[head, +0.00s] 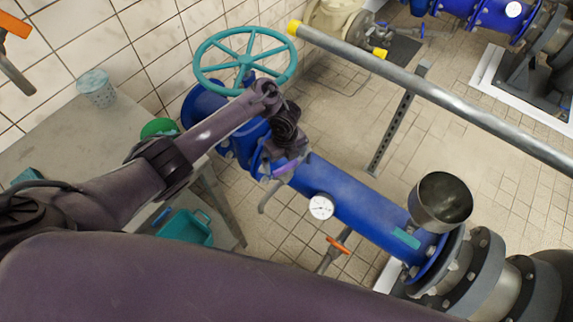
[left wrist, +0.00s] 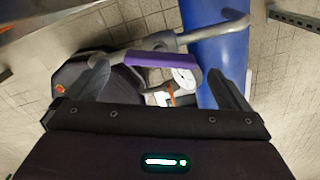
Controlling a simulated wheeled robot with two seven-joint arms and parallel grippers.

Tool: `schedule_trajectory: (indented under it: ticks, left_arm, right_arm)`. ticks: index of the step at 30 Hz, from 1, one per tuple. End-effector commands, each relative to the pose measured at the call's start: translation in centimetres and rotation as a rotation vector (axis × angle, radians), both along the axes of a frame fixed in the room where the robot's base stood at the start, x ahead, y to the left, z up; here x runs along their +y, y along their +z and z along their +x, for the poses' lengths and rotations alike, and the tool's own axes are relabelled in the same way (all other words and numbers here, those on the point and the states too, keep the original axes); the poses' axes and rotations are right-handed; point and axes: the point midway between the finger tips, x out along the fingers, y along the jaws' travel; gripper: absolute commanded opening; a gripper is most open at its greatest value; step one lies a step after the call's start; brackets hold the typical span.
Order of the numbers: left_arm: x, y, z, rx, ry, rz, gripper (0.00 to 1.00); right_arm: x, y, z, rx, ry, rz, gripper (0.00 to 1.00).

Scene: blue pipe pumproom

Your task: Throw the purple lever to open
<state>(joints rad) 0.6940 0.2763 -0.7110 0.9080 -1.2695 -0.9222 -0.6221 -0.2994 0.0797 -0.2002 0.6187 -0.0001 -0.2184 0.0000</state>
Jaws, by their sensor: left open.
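The purple lever (head: 285,168) is at the blue pipe, just past the end of my left arm in the head view, partly hidden by the gripper. In the left wrist view the purple lever (left wrist: 160,60) lies across the picture on a grey metal arm. My left gripper (head: 282,158) is close to it, pointing down. In the left wrist view the open fingers of my left gripper (left wrist: 157,76) stand on either side of the purple grip, apart from each other. I cannot tell whether they touch it. My right gripper is not in view.
The blue pipe (head: 340,200) carries a gauge (head: 321,207) and a steel funnel (head: 440,202). A teal handwheel (head: 245,60) stands behind my left arm. An orange-handled valve (head: 338,245) is below the pipe. A grey table (head: 75,135) is at left; a grey rail (head: 430,90) crosses right.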

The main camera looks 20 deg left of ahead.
Motion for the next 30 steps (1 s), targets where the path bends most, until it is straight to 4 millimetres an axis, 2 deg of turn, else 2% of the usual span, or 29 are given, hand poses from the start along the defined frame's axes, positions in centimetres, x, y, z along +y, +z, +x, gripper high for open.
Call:
schedule_trajectory:
  ticks: [1,6,17,26,30]
  left_arm:
    - [0.0,-1.1,-0.1,0.002,0.0,0.001,1.0]
    - [0.0,-2.9,0.0,0.001,0.001,-0.001,1.0]
    - [0.0,-3.4,0.0,-0.001,0.001,0.0,1.0]
    - [0.0,-3.4,0.0,-0.001,0.001,0.0,0.61]
    - [0.0,-3.1,0.0,-0.001,0.04,-0.001,0.59]
  right_arm:
    - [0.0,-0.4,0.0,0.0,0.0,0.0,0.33]
    - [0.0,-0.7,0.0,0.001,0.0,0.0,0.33]
    - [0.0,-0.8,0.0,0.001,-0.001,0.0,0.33]
    - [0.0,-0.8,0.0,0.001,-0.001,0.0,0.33]
    - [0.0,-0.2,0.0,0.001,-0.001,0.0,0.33]
